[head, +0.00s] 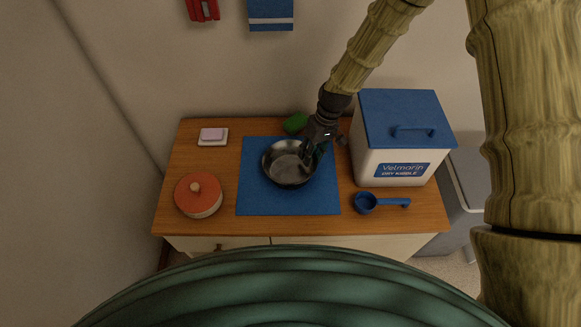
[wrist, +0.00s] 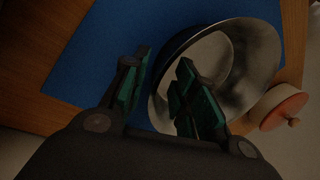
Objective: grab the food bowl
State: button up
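The food bowl (head: 283,172) is a round, shiny metal bowl, upright on a blue mat (head: 258,202) in the middle of the wooden cabinet top. It also shows in the wrist view (wrist: 256,52). My gripper (head: 311,155) is at the bowl's right rim, coming down from above. In the wrist view my gripper (wrist: 163,75) is open. One finger is outside the bowl and the other is over its inside, with the rim between them. The fingers hide part of the rim, and I cannot tell whether either touches it.
A white kibble bin (head: 393,167) with a blue lid stands right of the mat, close to my arm. A blue scoop (head: 366,203) lies before it. A red-lidded pot (head: 199,205) and a soap dish (head: 213,143) are at left. A green object (head: 295,123) lies behind the bowl.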

grip_shut()
jog(key=shift+r, duration=0.1)
